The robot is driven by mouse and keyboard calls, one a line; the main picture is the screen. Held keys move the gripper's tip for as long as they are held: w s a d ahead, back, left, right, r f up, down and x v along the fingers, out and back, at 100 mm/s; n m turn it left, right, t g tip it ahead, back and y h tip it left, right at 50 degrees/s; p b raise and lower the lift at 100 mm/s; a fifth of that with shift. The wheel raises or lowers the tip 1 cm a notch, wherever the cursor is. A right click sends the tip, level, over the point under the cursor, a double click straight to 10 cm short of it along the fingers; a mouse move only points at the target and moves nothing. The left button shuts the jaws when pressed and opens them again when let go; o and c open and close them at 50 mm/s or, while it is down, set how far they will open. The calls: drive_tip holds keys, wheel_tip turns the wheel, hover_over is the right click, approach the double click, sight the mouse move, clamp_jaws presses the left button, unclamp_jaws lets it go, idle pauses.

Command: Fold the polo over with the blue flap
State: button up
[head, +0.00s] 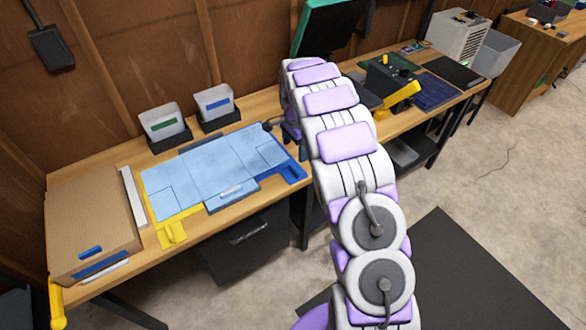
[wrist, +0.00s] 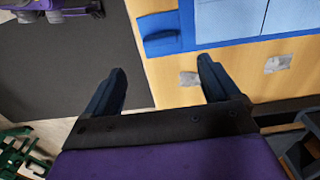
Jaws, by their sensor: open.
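The light-blue polo (head: 205,172) lies spread flat on a folding board on the workbench. The board's blue flap (head: 292,172) shows at its right end, with a blue tab sticking out at the near right corner. A yellow flap (head: 176,230) shows at the left end, and a grey-blue flap (head: 233,196) at the front. In the wrist view, the blue flap's tab (wrist: 160,38) is just beyond my open, empty gripper (wrist: 160,64), apart from the fingers. A corner of the polo (wrist: 230,18) shows at the top. In the head view, my arm largely hides the gripper.
A corrugated box (head: 92,225) stands left of the board. Two labelled bins (head: 163,125) (head: 216,105) stand behind it near the wall. A yellow-handled device (head: 398,95) sits farther right on the bench. A dark mat (head: 450,280) lies on the floor.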

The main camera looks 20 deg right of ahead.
sight(294, 168)
wheel_tip(294, 168, down, 10)
drive_tip(key=shift+a+f+b, duration=0.1)
drive_tip(key=shift+f+b, duration=0.05)
drive_tip(key=shift+b, duration=0.9)
drive_tip(key=shift+c, duration=0.2)
drive_tip(key=c, duration=1.5)
